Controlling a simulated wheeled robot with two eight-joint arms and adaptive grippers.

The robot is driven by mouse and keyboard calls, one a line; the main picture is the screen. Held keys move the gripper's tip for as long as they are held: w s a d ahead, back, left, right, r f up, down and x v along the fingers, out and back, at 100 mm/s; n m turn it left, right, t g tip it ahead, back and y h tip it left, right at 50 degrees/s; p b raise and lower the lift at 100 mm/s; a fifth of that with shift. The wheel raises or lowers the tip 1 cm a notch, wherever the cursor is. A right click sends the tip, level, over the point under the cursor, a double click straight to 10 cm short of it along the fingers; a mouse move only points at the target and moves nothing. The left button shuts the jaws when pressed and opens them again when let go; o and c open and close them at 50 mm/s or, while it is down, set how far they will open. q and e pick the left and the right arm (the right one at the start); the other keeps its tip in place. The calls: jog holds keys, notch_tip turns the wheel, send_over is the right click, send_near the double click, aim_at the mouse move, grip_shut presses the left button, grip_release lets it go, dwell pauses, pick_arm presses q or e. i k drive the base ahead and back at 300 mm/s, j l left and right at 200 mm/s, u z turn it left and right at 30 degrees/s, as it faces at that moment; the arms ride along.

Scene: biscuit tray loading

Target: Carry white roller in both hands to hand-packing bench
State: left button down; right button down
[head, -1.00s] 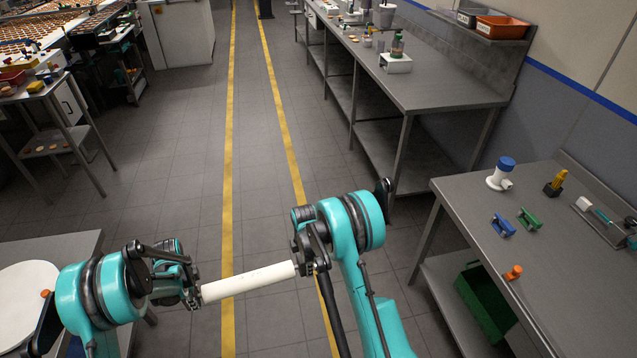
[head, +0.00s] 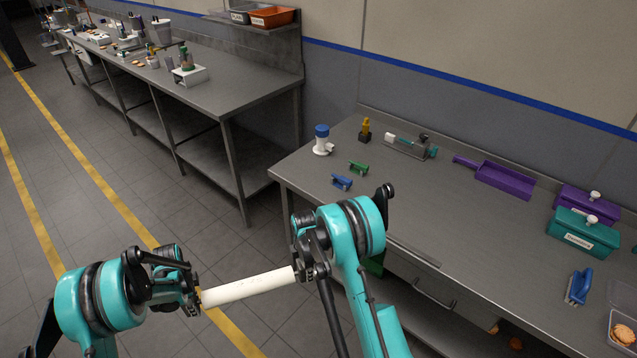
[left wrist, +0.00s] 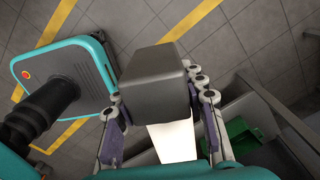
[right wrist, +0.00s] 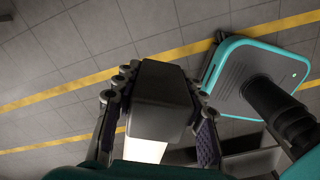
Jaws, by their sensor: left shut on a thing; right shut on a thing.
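The white roller (head: 248,286) is held level between my two grippers, in front of my body and above the floor. My left gripper (head: 194,296) is shut on its left end. My right gripper (head: 302,270) is shut on its right end. The roller also shows as a white bar in the left wrist view (left wrist: 174,142) and in the right wrist view (right wrist: 146,150). Both ends are partly hidden by the grippers. Two steel benches are in the head view, a near one (head: 400,205) at right and a long one (head: 215,98) at back left; I cannot tell which is the hand-packing bench.
The near bench carries a blue-topped white pot (head: 322,140), a blue brush (head: 342,183), a green brush (head: 358,168), a purple scoop (head: 500,178) and a teal box (head: 582,232). A green crate (left wrist: 243,135) is low beneath it. Open floor (head: 90,220) lies left.

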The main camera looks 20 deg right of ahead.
aim_at(475, 245)
jog(key=z, duration=1.2)
jog(key=k+j, duration=0.05)
